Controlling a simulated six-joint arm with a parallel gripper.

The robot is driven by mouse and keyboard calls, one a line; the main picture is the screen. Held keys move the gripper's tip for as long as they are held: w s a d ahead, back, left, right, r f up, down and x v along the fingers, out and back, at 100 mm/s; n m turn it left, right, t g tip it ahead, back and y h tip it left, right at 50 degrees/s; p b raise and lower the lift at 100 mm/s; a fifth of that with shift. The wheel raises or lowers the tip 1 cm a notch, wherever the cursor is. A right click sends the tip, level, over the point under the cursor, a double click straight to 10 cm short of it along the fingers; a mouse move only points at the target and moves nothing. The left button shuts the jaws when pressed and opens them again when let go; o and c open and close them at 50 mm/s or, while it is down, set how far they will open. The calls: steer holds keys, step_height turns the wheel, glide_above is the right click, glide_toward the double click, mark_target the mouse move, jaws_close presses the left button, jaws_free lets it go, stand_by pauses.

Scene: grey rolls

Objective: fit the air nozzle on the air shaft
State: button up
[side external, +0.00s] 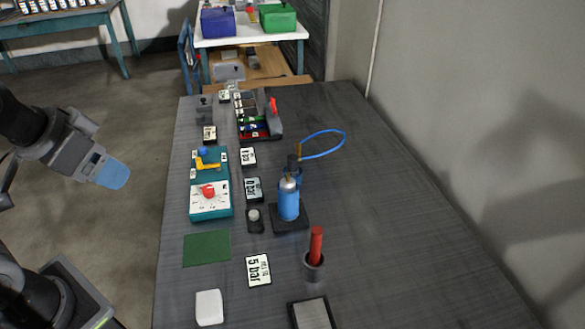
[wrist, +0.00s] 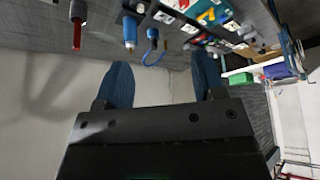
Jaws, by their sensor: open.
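A blue hose (side external: 325,143) loops above the table, also seen in the wrist view (wrist: 151,48). Its near end meets a small brass-coloured piece (side external: 299,151), which looks like the air nozzle, above a dark holder (side external: 294,169). A blue cylinder (side external: 289,204) with a grey, brass-tipped top stands upright on a black base; it may be the air shaft, but I cannot tell for sure. It also shows in the wrist view (wrist: 130,30). My gripper (side external: 113,175) is at the left, off the table and apart from both. Its blue fingers (wrist: 162,78) are spread and empty.
A red rod (side external: 316,246) stands in a dark cup near the front. Teal panels with a red knob (side external: 209,191) and yellow lever (side external: 207,164), several label cards, and a rack (side external: 258,118) line the left side. The table's right side (side external: 400,210) is clear, beside a wall.

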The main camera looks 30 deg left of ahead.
steer(key=w+a+m+y, duration=0.1)
steer(key=w+m+y, duration=0.1)
steer(key=w+m, duration=0.65)
steer(key=m+t, duration=0.4)
steer(key=m, duration=2.1)
glide_above(292, 158)
steer(key=s+d, duration=0.2)
steer(key=s, duration=0.6)
step_height(292, 158, down, 16)
steer(key=x, duration=0.8)
steer(key=shift+w+a+f, duration=0.1)
steer(key=shift+w+f, duration=0.05)
steer(key=shift+f, duration=0.1)
steer(key=x, duration=0.5)
steer(key=shift+s+f, duration=0.2)
steer(key=shift+f, duration=0.05)
steer(key=shift+c, duration=0.4)
